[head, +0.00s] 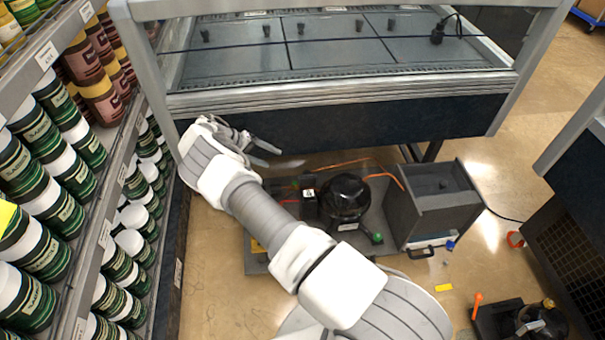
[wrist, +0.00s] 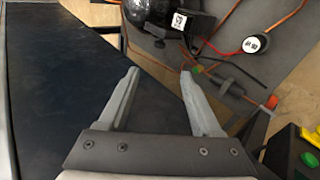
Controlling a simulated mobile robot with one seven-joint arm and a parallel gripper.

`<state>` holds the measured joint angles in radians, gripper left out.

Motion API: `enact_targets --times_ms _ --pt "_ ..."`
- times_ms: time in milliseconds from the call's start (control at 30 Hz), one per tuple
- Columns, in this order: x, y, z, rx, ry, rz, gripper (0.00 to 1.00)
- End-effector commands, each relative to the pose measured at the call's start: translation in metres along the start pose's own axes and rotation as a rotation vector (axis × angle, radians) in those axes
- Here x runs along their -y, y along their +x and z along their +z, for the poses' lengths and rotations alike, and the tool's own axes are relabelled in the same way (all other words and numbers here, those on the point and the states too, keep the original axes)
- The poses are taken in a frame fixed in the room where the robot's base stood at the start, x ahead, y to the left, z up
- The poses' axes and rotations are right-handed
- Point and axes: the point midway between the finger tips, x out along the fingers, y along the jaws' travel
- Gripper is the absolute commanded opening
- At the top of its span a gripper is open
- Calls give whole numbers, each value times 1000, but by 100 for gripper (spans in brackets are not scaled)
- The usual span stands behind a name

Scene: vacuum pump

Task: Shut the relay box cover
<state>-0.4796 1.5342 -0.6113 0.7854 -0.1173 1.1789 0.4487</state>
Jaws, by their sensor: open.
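A grey box (head: 443,205) stands at the right end of the pump's base plate, under the counter. It looks open, with a dark inside showing, and a black handle (head: 420,253) and a blue piece are at its lower front edge. I cannot tell for certain which panel is its cover. A small black box with a white label (head: 308,196) sits beside the round black pump (head: 345,198); it also shows in the wrist view (wrist: 195,22). My gripper (head: 279,155) is open and empty near the counter's dark front panel, left of and apart from the grey box.
The counter's dark front panel (head: 345,125) hangs over the pump; it fills the left of the wrist view (wrist: 60,90). Shelves of jars (head: 75,195) stand close at left. Orange hoses (head: 345,165) cross the base.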

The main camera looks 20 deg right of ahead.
Motion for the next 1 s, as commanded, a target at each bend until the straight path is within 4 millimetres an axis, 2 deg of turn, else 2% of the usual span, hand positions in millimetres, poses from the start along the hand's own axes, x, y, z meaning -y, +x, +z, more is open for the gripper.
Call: enact_targets --times_ms 600,800,1000 --pt "1 130 1 4 1 -1 65" --pt "0 156 1 3 0 -1 65" --pt "0 164 1 1 0 -1 65"
